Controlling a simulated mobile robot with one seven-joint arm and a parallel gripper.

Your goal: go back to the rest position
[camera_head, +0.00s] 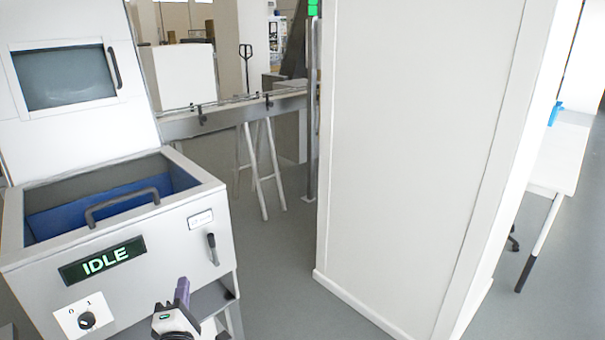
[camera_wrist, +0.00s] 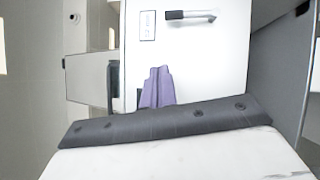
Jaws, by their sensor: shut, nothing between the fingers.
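My gripper (camera_head: 182,290) is at the bottom of the head view, in front of the lower right part of a white machine's front (camera_head: 150,240). Its purple fingers (camera_wrist: 157,86) show in the middle of the wrist view. They are together and hold nothing. In the wrist view the machine's white front (camera_wrist: 215,60) lies beyond the fingers, with a dark lever (camera_wrist: 190,15) and a small label (camera_wrist: 148,26). The fingers appear apart from the machine, but the exact gap cannot be told.
The machine's windowed lid (camera_head: 65,77) is raised above a blue tub (camera_head: 110,200) with a grey handle. Its display (camera_head: 102,260) reads IDLE. A tall white panel (camera_head: 410,150) stands to the right. A conveyor (camera_head: 235,115) runs behind. Grey floor (camera_head: 275,260) is clear between machine and panel.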

